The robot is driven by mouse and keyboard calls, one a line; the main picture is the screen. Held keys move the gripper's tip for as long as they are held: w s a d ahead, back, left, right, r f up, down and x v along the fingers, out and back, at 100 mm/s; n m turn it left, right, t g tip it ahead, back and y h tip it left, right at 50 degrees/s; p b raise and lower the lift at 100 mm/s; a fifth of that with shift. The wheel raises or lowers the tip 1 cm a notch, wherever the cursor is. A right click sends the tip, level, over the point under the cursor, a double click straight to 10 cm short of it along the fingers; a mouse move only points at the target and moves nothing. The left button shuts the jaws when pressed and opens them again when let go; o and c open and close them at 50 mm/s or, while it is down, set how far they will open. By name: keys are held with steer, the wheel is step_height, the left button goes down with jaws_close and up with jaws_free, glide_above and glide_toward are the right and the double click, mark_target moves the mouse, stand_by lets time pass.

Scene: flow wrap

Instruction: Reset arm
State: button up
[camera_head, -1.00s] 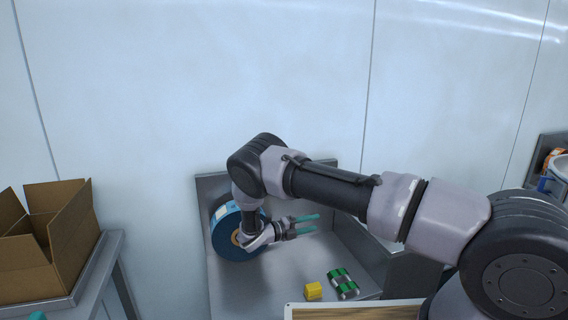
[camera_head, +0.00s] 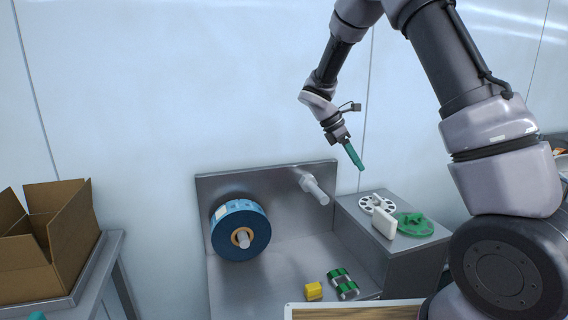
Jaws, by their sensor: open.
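My gripper (camera_head: 355,155) hangs in the air at the upper right, in front of the wall, its green fingers pointing down. It is empty and touches nothing. The two fingers overlap in this view, so the gap between them is hidden. My arm is raised and bent, its elbow cut off by the top edge. A blue film roll (camera_head: 241,231) sits on a spindle at the left of the metal station, well below and left of my gripper.
An empty spindle (camera_head: 315,190) sticks out of the metal back plate (camera_head: 270,180). A grey box (camera_head: 410,262) bears a white reel (camera_head: 377,204), a white block (camera_head: 384,223) and a green reel (camera_head: 414,225). A yellow cube (camera_head: 313,291) and green-black part (camera_head: 342,283) lie below. A cardboard box (camera_head: 55,245) stands left.

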steer(key=s+d+r+m+t+y, duration=0.1)
steer(key=s+r+m+t+y, duration=0.3)
steer(key=s+r+m, duration=0.6)
steer(key=s+d+r+m+t+y, duration=0.2)
steer(key=s+r+m, duration=0.8)
steer(key=s, duration=0.5)
steer(key=m+t+y, duration=0.1)
steer(key=m+y, duration=0.1)
steer(key=shift+s+d+m+t+y, duration=0.15)
steer(key=shift+s+m+t+y, duration=0.15)
steer(key=shift+t+y, duration=0.1)
steer(key=shift+o, duration=0.2)
